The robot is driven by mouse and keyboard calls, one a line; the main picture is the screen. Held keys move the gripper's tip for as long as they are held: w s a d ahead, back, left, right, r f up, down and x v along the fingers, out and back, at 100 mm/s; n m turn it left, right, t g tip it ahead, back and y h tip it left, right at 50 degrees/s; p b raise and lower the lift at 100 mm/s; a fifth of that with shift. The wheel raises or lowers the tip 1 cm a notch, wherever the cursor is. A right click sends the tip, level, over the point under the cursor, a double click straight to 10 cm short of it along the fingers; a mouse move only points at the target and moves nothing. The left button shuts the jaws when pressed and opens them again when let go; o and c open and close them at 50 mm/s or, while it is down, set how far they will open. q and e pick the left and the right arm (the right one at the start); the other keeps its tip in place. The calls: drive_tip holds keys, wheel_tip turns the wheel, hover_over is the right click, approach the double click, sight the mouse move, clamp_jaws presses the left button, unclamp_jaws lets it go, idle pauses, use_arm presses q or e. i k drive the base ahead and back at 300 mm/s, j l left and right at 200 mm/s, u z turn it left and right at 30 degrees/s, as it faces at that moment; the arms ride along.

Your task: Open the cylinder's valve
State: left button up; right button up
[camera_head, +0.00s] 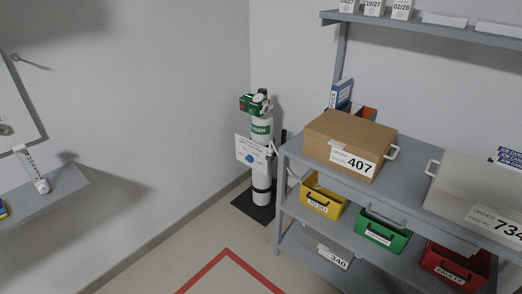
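The cylinder (262,188) is white with a green shoulder band and stands upright on a dark base plate (245,208) in the corner, left of the shelf unit. The valve head (256,102) on its top is green with some red and white parts. Whether the valve is open or closed is too small to tell. A white sign (250,152) with a blue mark hangs in front of the cylinder and hides part of it. Neither of my grippers is in view.
A grey shelf unit (284,190) stands close to the cylinder's right, with a cardboard box (335,130) labelled 407 and yellow, green and red bins. A wall shelf (60,192) juts out at left. The floor before the cylinder is clear, with a red line (205,270).

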sight(263, 90)
drive_tip(key=i+u, duration=0.15)
drive_tip(key=i, duration=0.5)
drive_tip(key=i+l+u, duration=0.15)
drive_tip(key=i, duration=0.5)
